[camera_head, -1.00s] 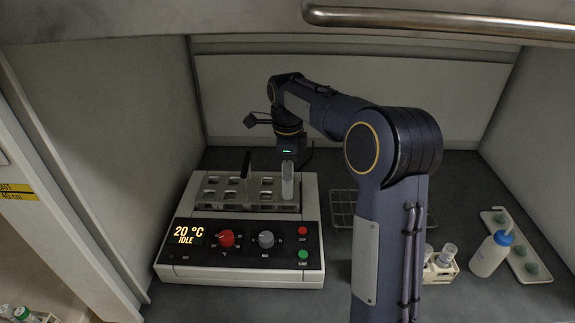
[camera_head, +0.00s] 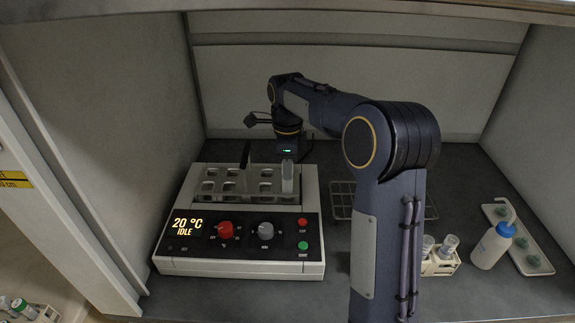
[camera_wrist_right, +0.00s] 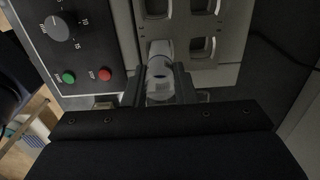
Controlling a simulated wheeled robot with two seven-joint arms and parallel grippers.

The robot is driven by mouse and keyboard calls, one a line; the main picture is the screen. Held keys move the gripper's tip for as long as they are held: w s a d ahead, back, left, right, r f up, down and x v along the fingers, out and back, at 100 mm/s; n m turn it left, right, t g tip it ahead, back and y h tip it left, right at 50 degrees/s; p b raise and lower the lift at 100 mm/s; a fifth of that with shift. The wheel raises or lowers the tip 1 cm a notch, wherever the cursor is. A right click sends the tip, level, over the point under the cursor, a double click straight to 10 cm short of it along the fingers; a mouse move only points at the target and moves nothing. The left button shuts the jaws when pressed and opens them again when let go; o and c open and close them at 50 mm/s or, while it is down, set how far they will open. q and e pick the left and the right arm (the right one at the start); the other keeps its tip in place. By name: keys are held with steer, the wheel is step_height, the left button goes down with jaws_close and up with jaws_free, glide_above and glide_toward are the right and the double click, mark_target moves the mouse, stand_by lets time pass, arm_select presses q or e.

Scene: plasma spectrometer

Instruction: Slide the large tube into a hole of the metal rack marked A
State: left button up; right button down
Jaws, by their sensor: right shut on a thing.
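My right gripper (camera_head: 287,158) points down and is shut on the large clear tube (camera_head: 287,180), which hangs upright at the right end of the metal rack (camera_head: 215,197). The rack has two rows of holes and a dark upright handle, and sits in the heating bath. The tube's lower end meets the rack's right end; I cannot tell how deep it sits in a hole. In the right wrist view the tube (camera_wrist_right: 160,68) shows between the fingers (camera_wrist_right: 158,88), beside the rack's holes. No letter A is legible. My left gripper is not in view.
The bath's control panel (camera_head: 185,255) reads 20 °C IDLE. To the right are an empty wire rack (camera_head: 342,212), a small holder with tubes (camera_head: 441,266), a blue-capped wash bottle (camera_head: 492,246) and a white tray (camera_head: 541,267). Walls close both sides.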

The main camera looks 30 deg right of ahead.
steer(key=shift+f, duration=0.2)
steer(key=shift+f+b, duration=0.7)
steer(key=shift+f, duration=0.25)
steer(key=c, duration=1.1)
jaws_free()
steer(key=shift+r, duration=0.1)
